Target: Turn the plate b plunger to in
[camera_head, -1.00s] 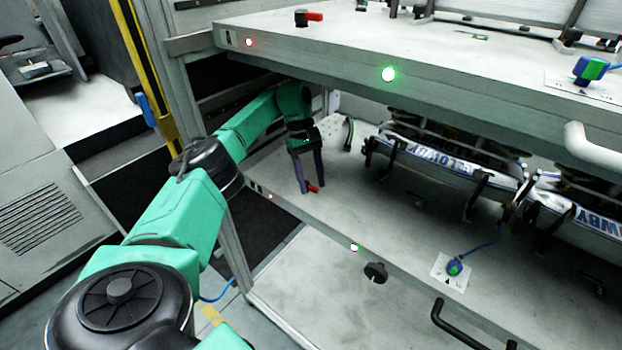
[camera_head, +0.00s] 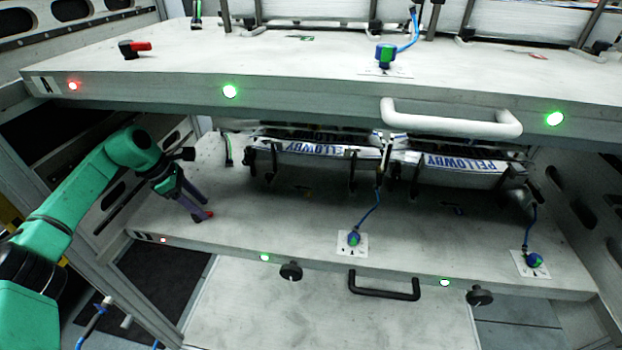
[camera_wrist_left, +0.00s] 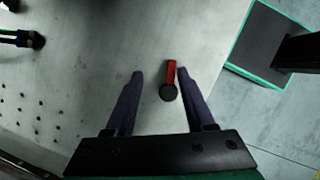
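On the lower plate (camera_head: 300,225), near its left end, is a small plunger with a red handle and a black round body. Its red handle (camera_head: 207,214) shows at my fingertips in the head view. My left gripper (camera_head: 201,205) reaches down over it from the left. In the left wrist view the red handle (camera_wrist_left: 171,75) and black body (camera_wrist_left: 168,92) lie between the two open fingers (camera_wrist_left: 160,76), nearer the right finger. I see no clear grip on it. The fingers hide part of it in the head view. My right gripper is out of view.
The upper plate (camera_head: 300,62) overhangs the lower one and carries a similar red-handled plunger (camera_head: 133,48). Label magazines (camera_head: 320,155) stand behind on the lower plate. Blue-green connectors (camera_head: 353,238) sit near the front, with black knobs (camera_head: 291,271) and a black handle (camera_head: 384,287) below.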

